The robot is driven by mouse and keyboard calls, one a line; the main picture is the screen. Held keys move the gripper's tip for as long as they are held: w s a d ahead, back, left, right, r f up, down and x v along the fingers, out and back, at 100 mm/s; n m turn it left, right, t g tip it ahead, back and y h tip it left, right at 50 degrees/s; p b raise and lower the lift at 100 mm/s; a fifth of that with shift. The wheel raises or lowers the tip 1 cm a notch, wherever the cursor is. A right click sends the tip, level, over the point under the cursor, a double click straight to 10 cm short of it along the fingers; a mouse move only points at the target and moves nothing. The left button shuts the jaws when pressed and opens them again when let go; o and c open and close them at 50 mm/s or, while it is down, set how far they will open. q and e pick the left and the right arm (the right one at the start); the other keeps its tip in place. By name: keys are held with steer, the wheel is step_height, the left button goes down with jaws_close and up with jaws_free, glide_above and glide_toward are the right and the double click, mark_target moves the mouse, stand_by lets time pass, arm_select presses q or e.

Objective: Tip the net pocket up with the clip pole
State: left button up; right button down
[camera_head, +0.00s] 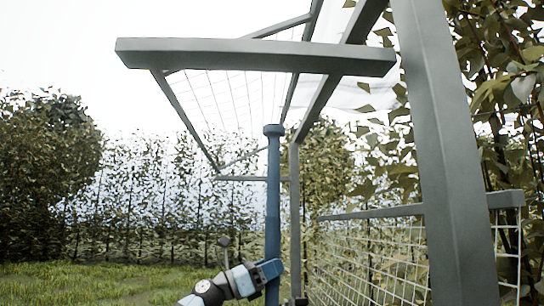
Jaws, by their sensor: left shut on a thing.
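The clip pole (273,195) is a blue upright pole with a wider cap at its top. My left gripper (270,271) is shut around its lower part, at the bottom middle of the head view. The pole stands close to vertical, and its lower end is out of the picture. Its cap overlaps the lower part of the overhead net pocket (228,98), a pale mesh in a grey frame that slopes down from the upper beam. I cannot tell whether the cap touches the net. My right gripper is not in view.
A thick grey post (440,150) stands at right, joined to a wide grey beam (255,56) overhead. A low white net fence (375,262) runs at lower right. Leafy trees (45,170) line the back. Open grass (90,283) lies at lower left.

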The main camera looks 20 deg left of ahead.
mark_target(271, 302)
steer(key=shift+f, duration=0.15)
